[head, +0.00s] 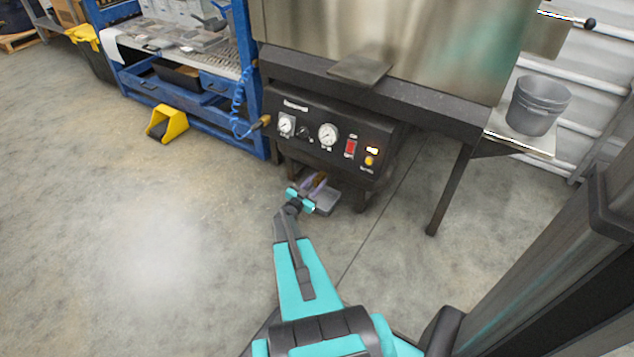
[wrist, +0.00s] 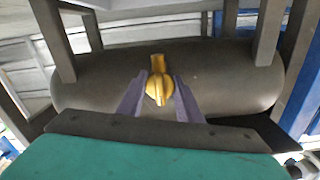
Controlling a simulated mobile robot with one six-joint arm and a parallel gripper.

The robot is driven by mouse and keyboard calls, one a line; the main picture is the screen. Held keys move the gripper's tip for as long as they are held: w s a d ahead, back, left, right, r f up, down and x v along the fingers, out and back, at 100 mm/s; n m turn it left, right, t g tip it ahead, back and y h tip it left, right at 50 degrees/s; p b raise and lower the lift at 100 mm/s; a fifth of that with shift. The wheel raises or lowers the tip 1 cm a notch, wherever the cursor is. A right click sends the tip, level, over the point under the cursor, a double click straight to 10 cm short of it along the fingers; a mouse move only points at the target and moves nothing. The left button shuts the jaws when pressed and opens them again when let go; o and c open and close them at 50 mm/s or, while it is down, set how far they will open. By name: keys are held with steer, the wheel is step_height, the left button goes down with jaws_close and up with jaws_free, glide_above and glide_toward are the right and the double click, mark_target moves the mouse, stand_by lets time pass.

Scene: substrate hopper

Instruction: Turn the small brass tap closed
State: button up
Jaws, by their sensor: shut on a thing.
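The small brass tap (wrist: 159,82) sits on the side of a dark grey rounded tank (wrist: 225,82) in the wrist view. My gripper (wrist: 160,105) has its two purple-grey fingers on either side of the tap's handle, shut on it. In the head view my gripper (head: 314,186) is low under the front edge of the black control panel (head: 325,143). There the tap is small and mostly hidden by my fingers. How far the tap is turned cannot be told.
Dark legs of the stand (wrist: 270,30) rise on both sides of the tank. A blue coiled hose (head: 239,100) hangs left of the panel. A yellow foot pedal (head: 167,123) is on the floor. A grey bucket (head: 537,104) stands at right. Open floor lies left.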

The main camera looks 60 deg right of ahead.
steer(key=o, duration=1)
steer(key=shift+o, duration=0.2)
steer(key=shift+a, duration=0.1)
steer(key=a+p, duration=0.3)
steer(key=a, duration=1)
steer(key=shift+a+p, duration=0.3)
steer(key=shift+a, duration=0.1)
